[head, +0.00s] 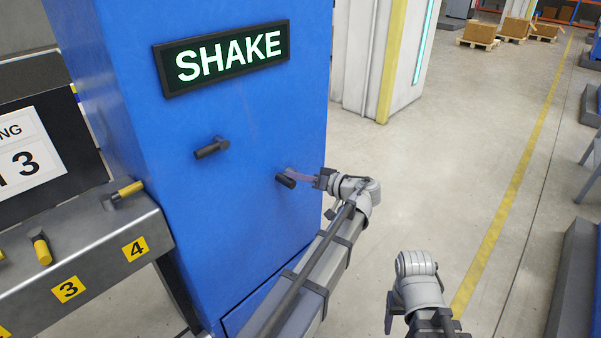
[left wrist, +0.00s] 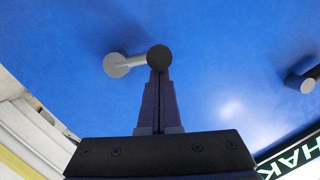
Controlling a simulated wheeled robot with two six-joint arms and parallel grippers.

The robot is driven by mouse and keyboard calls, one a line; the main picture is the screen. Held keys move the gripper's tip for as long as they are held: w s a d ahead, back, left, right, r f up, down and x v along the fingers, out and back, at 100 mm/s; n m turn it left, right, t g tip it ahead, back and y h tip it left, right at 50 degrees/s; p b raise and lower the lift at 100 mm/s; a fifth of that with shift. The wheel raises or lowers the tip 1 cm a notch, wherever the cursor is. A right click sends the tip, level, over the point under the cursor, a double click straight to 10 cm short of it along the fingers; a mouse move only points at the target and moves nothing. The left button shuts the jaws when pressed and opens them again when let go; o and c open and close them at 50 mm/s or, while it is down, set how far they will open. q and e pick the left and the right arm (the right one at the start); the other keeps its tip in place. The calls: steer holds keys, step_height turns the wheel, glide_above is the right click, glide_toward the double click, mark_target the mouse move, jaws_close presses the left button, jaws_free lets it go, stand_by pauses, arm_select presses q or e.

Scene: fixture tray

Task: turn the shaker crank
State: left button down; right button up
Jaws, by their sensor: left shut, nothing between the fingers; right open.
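The shaker crank (head: 286,179) with a black knob stands out from the blue cabinet front, on the right side under the SHAKE sign. In the left wrist view, its round grey hub (left wrist: 116,65) is joined by a light arm to the black knob (left wrist: 158,57). My left gripper (head: 301,177) is at this crank from the right, shut and empty. Its fingertips (left wrist: 158,74) end right at the knob's lower edge in the wrist view; I cannot tell whether they touch it. My right arm's wrist shows at the bottom right of the head view; its fingers are not visible.
A second dark handle (head: 211,147) sticks out of the cabinet further left. The SHAKE sign (head: 222,58) is above both. At the left is a grey ledge (head: 90,255) with yellow-gripped handles and number labels. Open floor (head: 440,170) lies right of the cabinet.

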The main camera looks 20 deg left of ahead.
arm_select(q)
steer(key=s+f+n, duration=0.1)
steer(key=f+n+t+b, duration=0.1)
steer(key=n, duration=0.1)
steer(key=shift+s+a+h, duration=0.3)
steer(key=shift+s, duration=0.1)
steer(key=f+n+t+b, duration=0.1)
steer(key=f+n+b, duration=0.1)
steer(key=n+b, duration=0.1)
steer(key=f+n+t+b, duration=0.1)
steer(key=f+n+b, duration=0.2)
steer(key=shift+s+a+f+n+t+h, duration=0.1)
steer(key=shift+s+f+n+t+h, duration=0.1)
steer(key=shift+n+t+h, duration=0.1)
steer(key=shift+f, duration=0.15)
stand_by(0.4)
